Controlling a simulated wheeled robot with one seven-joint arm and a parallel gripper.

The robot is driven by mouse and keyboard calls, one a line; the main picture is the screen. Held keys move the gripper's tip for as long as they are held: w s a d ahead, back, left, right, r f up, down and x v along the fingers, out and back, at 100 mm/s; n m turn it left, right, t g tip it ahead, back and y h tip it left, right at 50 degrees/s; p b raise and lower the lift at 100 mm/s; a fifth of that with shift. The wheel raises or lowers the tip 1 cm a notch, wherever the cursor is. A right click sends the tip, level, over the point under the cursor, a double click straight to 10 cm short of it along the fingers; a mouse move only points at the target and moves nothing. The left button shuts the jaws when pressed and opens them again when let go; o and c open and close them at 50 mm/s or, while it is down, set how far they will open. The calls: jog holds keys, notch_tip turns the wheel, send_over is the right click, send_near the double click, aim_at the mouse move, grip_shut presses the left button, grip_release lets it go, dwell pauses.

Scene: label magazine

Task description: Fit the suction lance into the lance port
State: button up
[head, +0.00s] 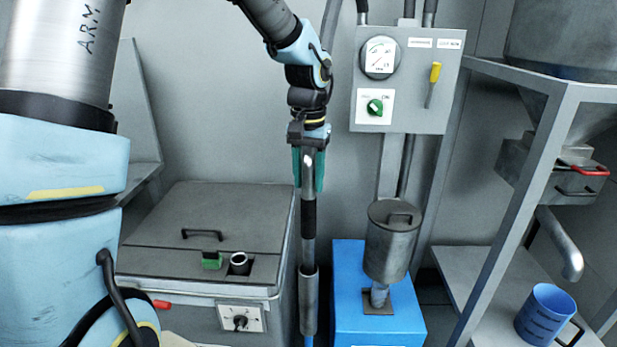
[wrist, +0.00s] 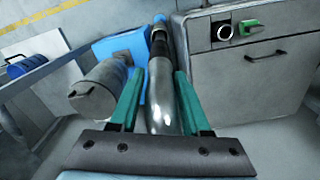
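The suction lance (head: 309,218) is a metal tube with a black grip band and a wider metal lower section. It hangs nearly upright, with blue showing below it at the picture's bottom edge. My gripper (head: 308,172) has green fingers closed on its upper metal part; in the wrist view the gripper (wrist: 160,80) has a finger on each side of the tube (wrist: 160,105). The lance port (head: 239,262) is a round metal collar in the grey cabinet's lid, left of the lance, with a green tab (head: 212,260) beside it. The port also shows in the wrist view (wrist: 224,32).
The grey cabinet (head: 205,215) has a black lid handle. A blue box (head: 377,322) with a metal canister (head: 392,240) stands right of the lance. A control panel (head: 408,80) is on the wall. A hopper frame (head: 510,200) and blue mug (head: 545,313) are at the right.

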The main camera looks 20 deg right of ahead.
grip_shut()
dwell(1.0)
notch_tip(320, 180, up, 14)
jog(key=p, duration=1.1)
jog(key=shift+r, duration=0.2)
notch_tip(320, 180, up, 17)
jog(key=shift+f, duration=0.15)
dwell(0.9)
